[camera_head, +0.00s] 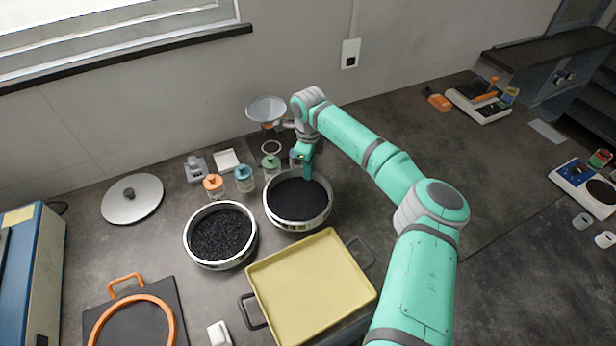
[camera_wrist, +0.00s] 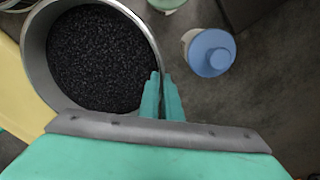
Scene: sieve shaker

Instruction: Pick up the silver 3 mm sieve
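Two round silver sieves filled with black granules stand on the dark bench in the head view, a left one (camera_head: 188,244) and a right one (camera_head: 280,224). No size marking is readable on either. My gripper (camera_head: 304,176) reaches down to the far right rim of the right sieve. In the wrist view, the sieve's rim (camera_wrist: 142,25) runs between my two close fingers (camera_wrist: 161,82), one inside and one outside the wall. The fingers look shut on the rim. I cannot tell whether the sieve is off the bench.
A yellow tray (camera_head: 268,314) with dark handles lies in front of the right sieve. Small jars, orange (camera_head: 213,183) and teal (camera_head: 244,174), stand behind. A blue-lidded bottle (camera_wrist: 211,52) is close to my fingers. A silver lid (camera_head: 120,203) lies at left.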

